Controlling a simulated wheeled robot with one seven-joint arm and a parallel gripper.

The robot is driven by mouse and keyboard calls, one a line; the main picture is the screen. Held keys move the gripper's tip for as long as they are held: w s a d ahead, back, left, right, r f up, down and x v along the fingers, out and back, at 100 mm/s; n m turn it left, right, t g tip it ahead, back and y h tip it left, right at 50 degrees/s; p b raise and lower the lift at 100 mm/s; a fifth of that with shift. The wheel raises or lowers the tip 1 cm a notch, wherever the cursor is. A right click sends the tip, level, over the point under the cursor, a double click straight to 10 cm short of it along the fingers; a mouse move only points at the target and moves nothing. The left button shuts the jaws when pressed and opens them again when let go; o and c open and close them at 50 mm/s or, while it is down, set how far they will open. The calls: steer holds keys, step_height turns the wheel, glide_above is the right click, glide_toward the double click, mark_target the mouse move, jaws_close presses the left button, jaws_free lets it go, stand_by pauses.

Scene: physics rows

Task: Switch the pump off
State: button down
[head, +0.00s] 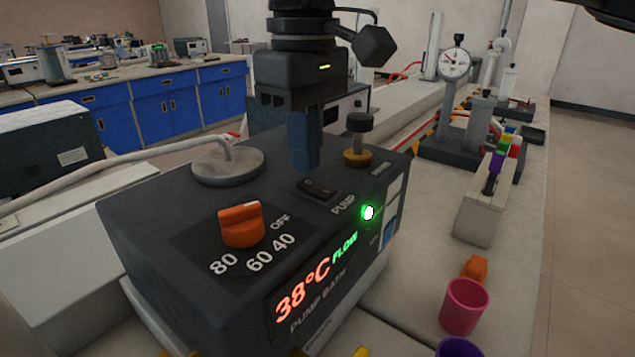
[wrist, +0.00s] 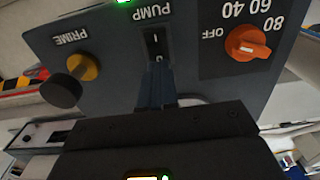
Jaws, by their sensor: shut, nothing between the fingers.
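The pump bath (head: 180,230) is a dark box whose display reads 38°C and FLOW. Its black PUMP rocker switch (head: 318,190) is on the top, and a green light (head: 368,212) glows on the front edge. The switch also shows in the wrist view (wrist: 154,44), upside down with I and O marks. My gripper (head: 306,165) is shut and empty, pointing down just behind the switch. In the wrist view its fingers (wrist: 157,85) reach close to the O end. I cannot tell whether they touch it.
An orange dial (head: 241,224) sits left of the switch, and a black PRIME knob (head: 359,122) on a brass base stands to the right. A hose on a round grey lid (head: 228,165) is behind the dial. A pink cup (head: 464,306) stands on the bench at right.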

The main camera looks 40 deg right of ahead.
mark_target(307, 181)
steer(key=shift+f+b, duration=0.8)
steer(key=shift+f, duration=0.15)
stand_by(0.5)
steer(key=shift+r, duration=0.15)
steer(key=shift+r+p, duration=2.15)
steer(key=shift+r, duration=1.3)
steer(key=shift+f, duration=0.1)
